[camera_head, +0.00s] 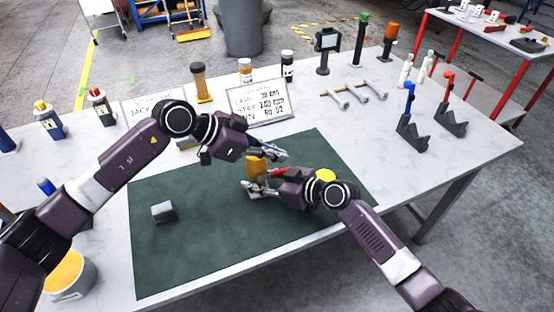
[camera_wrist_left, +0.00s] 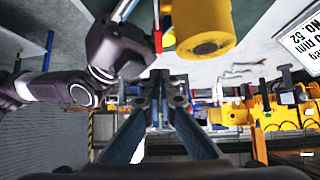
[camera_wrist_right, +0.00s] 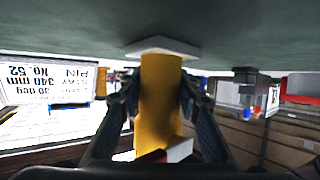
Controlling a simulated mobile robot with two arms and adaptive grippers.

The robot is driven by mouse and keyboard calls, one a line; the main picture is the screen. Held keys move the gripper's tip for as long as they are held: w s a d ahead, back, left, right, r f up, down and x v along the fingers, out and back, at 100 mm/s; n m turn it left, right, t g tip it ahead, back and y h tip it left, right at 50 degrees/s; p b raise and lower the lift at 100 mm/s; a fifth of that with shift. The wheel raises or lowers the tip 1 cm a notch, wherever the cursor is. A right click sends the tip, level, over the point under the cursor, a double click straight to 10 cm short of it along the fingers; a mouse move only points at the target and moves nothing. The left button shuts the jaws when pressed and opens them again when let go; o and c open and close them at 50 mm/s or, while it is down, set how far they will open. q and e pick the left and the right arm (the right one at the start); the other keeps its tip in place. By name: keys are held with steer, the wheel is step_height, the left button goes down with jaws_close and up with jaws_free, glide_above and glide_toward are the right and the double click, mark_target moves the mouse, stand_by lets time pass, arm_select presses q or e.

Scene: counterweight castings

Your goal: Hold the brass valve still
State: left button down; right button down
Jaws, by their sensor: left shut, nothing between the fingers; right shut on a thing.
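The brass valve (camera_head: 254,166) stands upright on the green mat, on a pale base plate, with a red part beside its top. In the right wrist view its yellow body (camera_wrist_right: 161,100) is between the fingers of my right gripper (camera_wrist_right: 160,98), which is shut on it. The base plate (camera_wrist_right: 162,46) shows at the top of that view. My left gripper (camera_head: 279,154) is shut and empty, above and just right of the valve. In the left wrist view its fingertips (camera_wrist_left: 158,88) are together, and a yellow cylinder, apparently the valve (camera_wrist_left: 207,28), is apart from them.
A placard (camera_head: 259,100) and several bottles stand behind. Blue and red tools on dark stands (camera_head: 411,137) are at right. A yellow-topped bucket (camera_head: 66,275) is at left.

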arm_select(q)
step_height(320, 180, up, 2)
steer(key=shift+a+r, duration=0.1)
steer(key=shift+r, duration=0.05)
steer(key=v, duration=0.9)
steer(key=shift+a+r, duration=0.2)
steer(key=shift+r, duration=0.2)
arm_select(e)
steer(key=c, duration=1.4)
jaws_free()
steer(key=shift+o, duration=0.2)
